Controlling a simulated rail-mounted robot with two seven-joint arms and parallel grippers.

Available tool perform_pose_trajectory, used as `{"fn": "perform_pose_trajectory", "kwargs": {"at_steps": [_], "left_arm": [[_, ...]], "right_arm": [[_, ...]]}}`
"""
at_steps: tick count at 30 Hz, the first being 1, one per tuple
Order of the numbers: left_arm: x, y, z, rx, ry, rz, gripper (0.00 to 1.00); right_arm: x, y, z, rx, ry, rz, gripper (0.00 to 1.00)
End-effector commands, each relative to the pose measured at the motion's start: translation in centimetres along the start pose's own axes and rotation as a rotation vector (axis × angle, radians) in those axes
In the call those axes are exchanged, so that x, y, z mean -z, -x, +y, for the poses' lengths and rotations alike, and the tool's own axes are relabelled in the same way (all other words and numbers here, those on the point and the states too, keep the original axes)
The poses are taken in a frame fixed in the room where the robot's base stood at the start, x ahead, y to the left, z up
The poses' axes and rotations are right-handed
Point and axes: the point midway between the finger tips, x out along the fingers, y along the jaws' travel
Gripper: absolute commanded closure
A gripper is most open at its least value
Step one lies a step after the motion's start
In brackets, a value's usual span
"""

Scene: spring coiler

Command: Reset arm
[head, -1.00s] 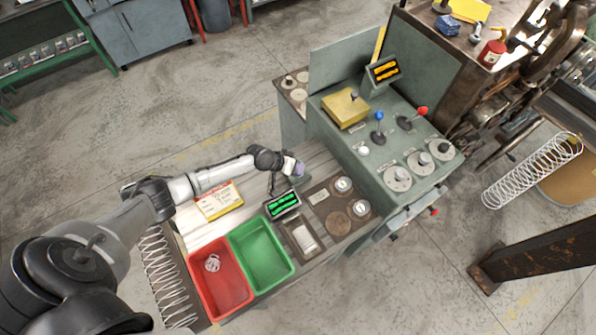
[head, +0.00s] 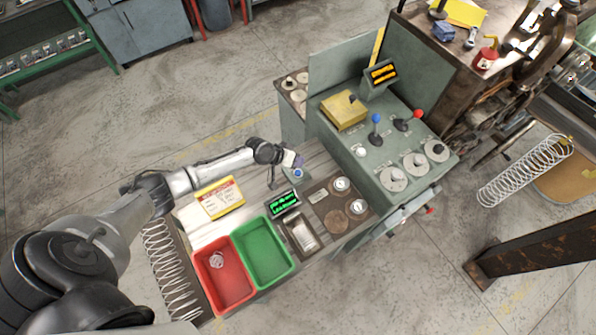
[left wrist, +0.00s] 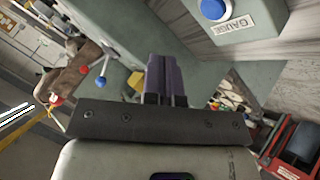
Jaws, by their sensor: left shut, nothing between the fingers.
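My left arm reaches in from the left over the wooden bench in the head view. Its gripper (head: 291,160) hangs above the bench near the left side of the green control console (head: 377,157). In the left wrist view its purple fingers (left wrist: 166,80) are together with nothing between them. A blue button on a box marked GAUGE (left wrist: 238,22) is at the top right of that view; the button (head: 298,173) also shows just below the gripper in the head view. A blue-knobbed lever (head: 376,118) and a red-knobbed lever (head: 417,114) stand on the console. My right gripper is not in view.
A red bin (head: 224,277) holding a small coil and an empty green bin (head: 263,251) sit at the bench front. A small green display (head: 284,203), a scale-like tray (head: 302,235) and a yellow-edged card (head: 220,197) are close by. A large spring (head: 168,270) lies at left.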

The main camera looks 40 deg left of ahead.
Motion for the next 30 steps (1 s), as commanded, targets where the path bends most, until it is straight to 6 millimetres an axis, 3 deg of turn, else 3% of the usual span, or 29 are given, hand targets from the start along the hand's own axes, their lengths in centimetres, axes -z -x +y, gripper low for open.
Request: {"fn": "perform_pose_trajectory", "kwargs": {"at_steps": [18, 23, 26, 30], "left_arm": [[0.0, 0.0, 0.0, 0.000, -0.002, 0.000, 1.00], [-1.2, 0.0, -0.2, 0.011, -0.023, -0.075, 1.00], [-2.8, 0.3, -0.9, 0.061, -0.098, -0.178, 1.00], [-3.4, 1.8, 0.8, 0.148, -0.325, -0.312, 1.00]], "right_arm": [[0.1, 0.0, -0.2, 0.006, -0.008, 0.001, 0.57], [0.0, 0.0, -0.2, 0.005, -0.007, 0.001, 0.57], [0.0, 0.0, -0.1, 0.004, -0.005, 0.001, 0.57], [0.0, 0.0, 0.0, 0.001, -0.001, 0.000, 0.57]]}}
